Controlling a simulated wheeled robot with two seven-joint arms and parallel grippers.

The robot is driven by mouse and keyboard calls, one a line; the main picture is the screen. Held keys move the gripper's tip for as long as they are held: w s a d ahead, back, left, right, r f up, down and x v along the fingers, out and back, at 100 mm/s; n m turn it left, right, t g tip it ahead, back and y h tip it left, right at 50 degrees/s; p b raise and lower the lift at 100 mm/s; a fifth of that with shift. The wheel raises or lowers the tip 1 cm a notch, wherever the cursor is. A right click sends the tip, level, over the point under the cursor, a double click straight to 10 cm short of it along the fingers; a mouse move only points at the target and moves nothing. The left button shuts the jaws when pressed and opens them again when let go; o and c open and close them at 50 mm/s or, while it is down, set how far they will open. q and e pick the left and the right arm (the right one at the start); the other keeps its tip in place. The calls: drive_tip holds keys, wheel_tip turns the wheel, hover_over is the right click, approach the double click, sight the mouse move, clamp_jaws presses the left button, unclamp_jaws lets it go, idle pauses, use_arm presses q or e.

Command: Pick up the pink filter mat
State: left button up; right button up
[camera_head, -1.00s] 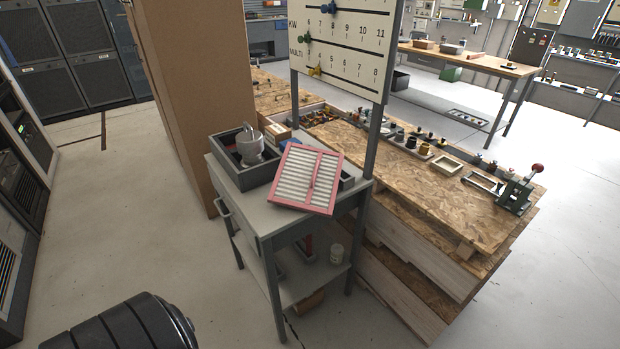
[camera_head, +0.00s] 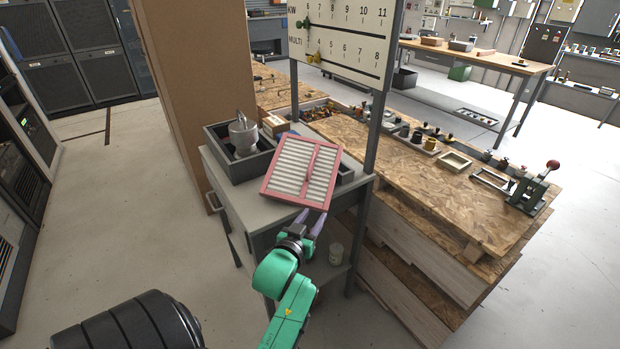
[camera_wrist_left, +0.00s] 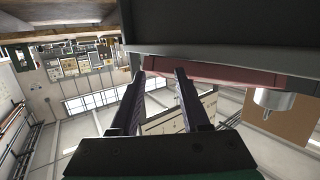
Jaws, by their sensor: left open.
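The pink filter mat (camera_head: 302,171) has a pink frame around white pleats. It lies tilted on top of the grey cart (camera_head: 250,210), leaning over the things there, its front edge near the cart's front. My left gripper (camera_head: 312,216) is open and empty, just in front of and below the mat's near edge. In the left wrist view the two dark fingers (camera_wrist_left: 160,74) point towards the pink edge (camera_wrist_left: 215,73) of the mat, with a dark surface beside it. I cannot tell whether a finger touches the mat. My right gripper is not in view.
A dark grey bin (camera_head: 232,160) with a light mug-like vessel (camera_head: 243,135) stands left of the mat. A white scale board (camera_head: 345,38) on posts rises behind. A chipboard bench (camera_head: 430,190) with small parts lies to the right. Open floor (camera_head: 130,220) is at left.

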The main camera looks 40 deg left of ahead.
use_arm(q)
drive_tip(key=n+t+y, duration=0.1)
drive_tip(key=y, duration=0.1)
approach(310, 164)
drive_tip(key=d+v, duration=0.1)
drive_tip(key=v, duration=0.2)
drive_tip(key=w, duration=0.1)
drive_tip(key=x, duration=0.9)
drive_tip(key=a+p+x, duration=0.1)
drive_tip(key=x, duration=0.4)
drive_tip(key=shift+s+f, duration=0.1)
drive_tip(key=shift+s, duration=0.3)
clamp_jaws()
